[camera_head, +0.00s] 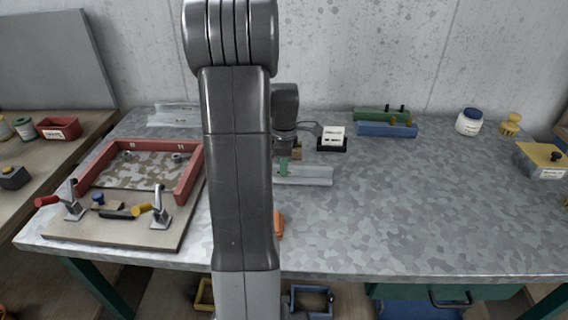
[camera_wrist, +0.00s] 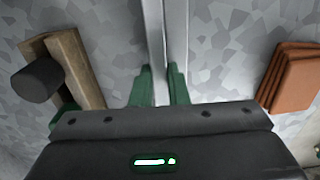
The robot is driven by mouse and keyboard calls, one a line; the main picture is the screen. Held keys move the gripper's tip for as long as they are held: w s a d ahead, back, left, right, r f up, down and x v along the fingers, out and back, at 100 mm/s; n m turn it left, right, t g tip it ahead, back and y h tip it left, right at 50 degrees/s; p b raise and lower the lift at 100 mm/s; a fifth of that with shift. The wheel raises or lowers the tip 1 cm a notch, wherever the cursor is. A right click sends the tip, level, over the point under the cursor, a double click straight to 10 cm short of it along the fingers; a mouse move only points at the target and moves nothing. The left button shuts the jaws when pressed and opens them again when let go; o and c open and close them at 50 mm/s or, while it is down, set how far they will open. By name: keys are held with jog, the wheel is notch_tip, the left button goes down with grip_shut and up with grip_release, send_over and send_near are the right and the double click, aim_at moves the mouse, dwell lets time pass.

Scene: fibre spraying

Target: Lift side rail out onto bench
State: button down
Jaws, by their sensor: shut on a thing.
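A pale grey metal side rail (camera_head: 308,174) is at the middle of the bench, partly hidden behind my arm. In the wrist view the rail (camera_wrist: 165,35) runs up between my green fingertips. My gripper (camera_head: 284,167) points down and is shut on the rail; its fingers (camera_wrist: 159,88) press on both sides. I cannot tell whether the rail touches the bench or hangs just above it. The bench top (camera_head: 430,220) is grey with a mottled pattern. A red U-shaped frame (camera_head: 95,172) sits on a board at the left, with no rail seen in it.
Toggle clamps (camera_head: 160,212) with red and yellow handles stand on the board's front. Another grey rail (camera_head: 172,113) lies at the back left. Orange pads (camera_wrist: 290,75) and a wooden block with a black knob (camera_wrist: 78,65) flank my gripper. Green and blue blocks (camera_head: 388,129) stand behind. The right bench is mostly clear.

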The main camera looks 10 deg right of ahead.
jog(key=shift+f+b, duration=0.35)
jog(key=shift+f, duration=0.3)
dwell(0.4)
jog(key=c, duration=1.3)
grip_release()
